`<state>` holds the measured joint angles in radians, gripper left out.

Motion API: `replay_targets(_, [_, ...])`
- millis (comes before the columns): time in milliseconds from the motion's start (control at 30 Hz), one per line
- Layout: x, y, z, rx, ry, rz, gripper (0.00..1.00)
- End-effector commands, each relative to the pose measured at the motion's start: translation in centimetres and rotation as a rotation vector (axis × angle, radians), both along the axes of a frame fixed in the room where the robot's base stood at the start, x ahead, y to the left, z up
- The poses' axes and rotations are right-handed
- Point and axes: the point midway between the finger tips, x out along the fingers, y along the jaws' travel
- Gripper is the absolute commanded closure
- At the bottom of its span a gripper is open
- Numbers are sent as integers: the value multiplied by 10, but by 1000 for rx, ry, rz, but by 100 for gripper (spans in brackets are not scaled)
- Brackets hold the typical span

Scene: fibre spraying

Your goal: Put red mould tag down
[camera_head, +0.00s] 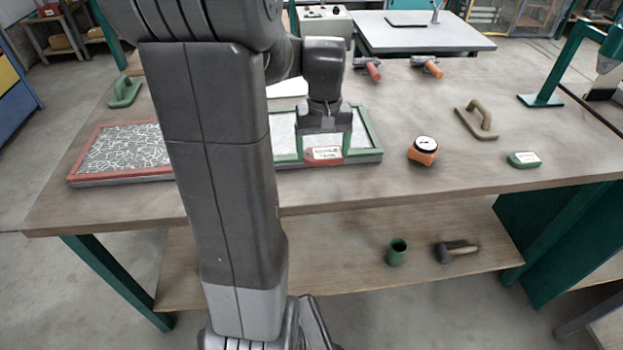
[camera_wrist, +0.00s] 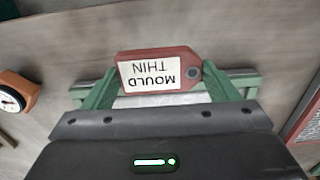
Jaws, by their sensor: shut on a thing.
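The red mould tag (camera_head: 323,154) has a white label and shows in front of the green-framed mould (camera_head: 372,135) in the head view. In the wrist view the tag (camera_wrist: 187,66) has a dark eyelet and its label reads "MOULD THIN" upside down. My gripper (camera_head: 324,150) is shut on the tag, with one green finger at each end of it. In the wrist view the gripper (camera_wrist: 160,78) points at the near edge of the green frame. I cannot tell whether the tag touches the frame or the table. My arm hides the left part of the green-framed mould.
A red-framed mould (camera_head: 118,150) with a white fibre pattern lies at the left. An orange dial gauge (camera_head: 424,150), a green tag (camera_head: 523,159) and a tan handled float (camera_head: 478,120) lie to the right. Bare tabletop (camera_head: 455,170) shows between them.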

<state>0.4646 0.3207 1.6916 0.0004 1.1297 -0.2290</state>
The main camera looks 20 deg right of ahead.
Motion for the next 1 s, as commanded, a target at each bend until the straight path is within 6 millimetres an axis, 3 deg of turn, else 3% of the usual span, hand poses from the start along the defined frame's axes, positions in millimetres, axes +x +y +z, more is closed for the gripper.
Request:
replay_targets(100, [-1,0,-24,2,5,0,41])
replay_targets(500, [0,0,-72,1,2,0,41])
replay_targets(933, [0,0,-81,0,-1,0,41])
replay_targets(967, [0,0,-81,0,-1,0,17])
replay_targets(1000, [0,0,-80,0,-1,0,9])
